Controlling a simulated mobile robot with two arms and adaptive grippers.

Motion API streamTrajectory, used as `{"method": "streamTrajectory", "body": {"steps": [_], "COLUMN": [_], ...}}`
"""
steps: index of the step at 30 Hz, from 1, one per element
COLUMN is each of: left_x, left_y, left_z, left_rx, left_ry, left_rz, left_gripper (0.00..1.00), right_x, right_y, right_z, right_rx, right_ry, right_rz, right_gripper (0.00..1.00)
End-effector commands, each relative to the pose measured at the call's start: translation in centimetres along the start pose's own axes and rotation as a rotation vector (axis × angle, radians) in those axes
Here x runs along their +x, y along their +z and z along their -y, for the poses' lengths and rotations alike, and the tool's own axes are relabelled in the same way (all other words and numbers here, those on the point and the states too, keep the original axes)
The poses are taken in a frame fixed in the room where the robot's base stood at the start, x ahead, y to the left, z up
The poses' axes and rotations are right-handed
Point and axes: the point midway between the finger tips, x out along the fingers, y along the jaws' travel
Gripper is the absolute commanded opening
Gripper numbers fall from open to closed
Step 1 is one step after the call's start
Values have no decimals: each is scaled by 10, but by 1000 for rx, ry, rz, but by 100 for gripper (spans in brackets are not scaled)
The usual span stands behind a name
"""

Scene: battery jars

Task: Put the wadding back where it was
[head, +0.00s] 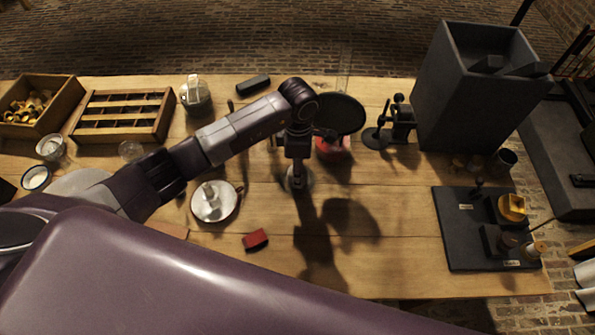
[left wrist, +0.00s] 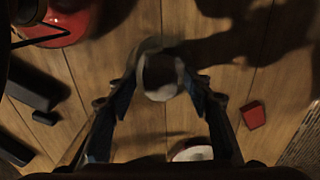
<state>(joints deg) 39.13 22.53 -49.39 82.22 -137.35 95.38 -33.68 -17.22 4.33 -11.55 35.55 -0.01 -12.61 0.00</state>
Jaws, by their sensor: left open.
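My left gripper (head: 297,158) points down over the middle of the table, its fingers open. In the left wrist view, its fingers (left wrist: 162,95) stand apart on either side of a small round whitish thing (left wrist: 142,70) with a dark middle. This thing also shows below the gripper in the head view (head: 296,184). I cannot tell whether it is the wadding or a small jar, nor whether the fingers touch it. A white dish (head: 203,213) with a small pale thing on it stands left of the gripper. My right gripper is out of view.
A red-based object (head: 333,154) stands close behind the gripper. A red block (head: 256,240) lies in front. A compartment tray (head: 122,133) and a wooden crate (head: 66,104) are at left. A dark board (head: 457,240) carries parts at right. The front centre-right of the table is clear.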

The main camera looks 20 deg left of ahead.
Motion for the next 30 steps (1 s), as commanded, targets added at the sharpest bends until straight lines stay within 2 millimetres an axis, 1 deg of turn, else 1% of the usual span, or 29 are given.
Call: {"method": "streamTrajectory", "body": {"steps": [1, 9, 12, 15, 20, 30], "left_x": [-9, -68, -84, -96, -105, -105], "left_y": [0, 0, 0, 0, -1, -1], "left_z": [-2, -2, -1, -1, 0, 0], "left_rx": [2, 2, 2, 1, 2, 1], "left_ry": [6, 6, 5, 3, 1, 1], "left_rz": [0, 0, 0, 0, -2, -2], "left_gripper": [47, 47, 47, 47, 47, 47], "right_x": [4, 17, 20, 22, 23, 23], "right_y": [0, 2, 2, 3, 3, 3], "right_z": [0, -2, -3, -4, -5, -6], "right_rx": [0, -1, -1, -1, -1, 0], "right_ry": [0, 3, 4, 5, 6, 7], "right_rz": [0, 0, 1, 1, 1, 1], "right_gripper": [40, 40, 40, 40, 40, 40]}}
